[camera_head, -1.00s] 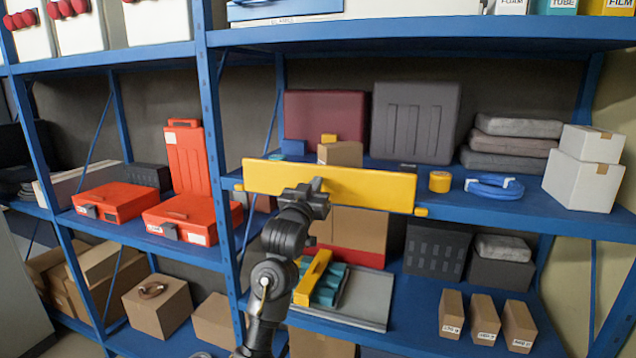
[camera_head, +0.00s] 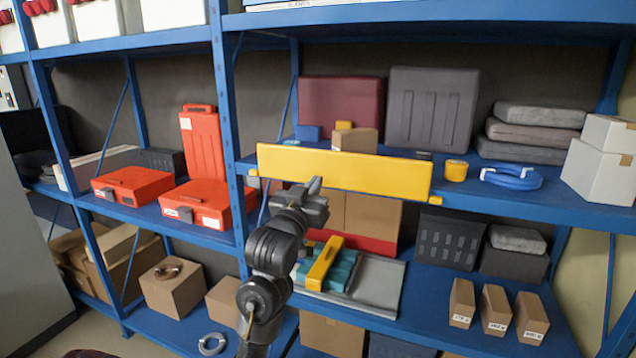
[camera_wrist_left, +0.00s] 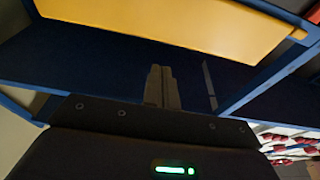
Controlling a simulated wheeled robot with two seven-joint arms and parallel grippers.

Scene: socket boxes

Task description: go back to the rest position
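My left gripper (camera_head: 314,193) is in front of the shelf, overlapping the lower edge of a yellow panel (camera_head: 345,173) in the head view. In the left wrist view the two fingers (camera_wrist_left: 161,87) lie side by side with no visible gap and nothing between them. The yellow panel (camera_wrist_left: 175,27) crosses the top of that view, apart from the fingers. My right gripper is in neither view.
A blue shelf rack (camera_head: 232,150) stands close ahead. Red cases (camera_head: 133,185) and white boxes (camera_head: 600,165) stand on its middle level. A teal socket box with a yellow bar (camera_head: 325,262) lies on a grey tray (camera_head: 378,287) below. Floor shows at lower left.

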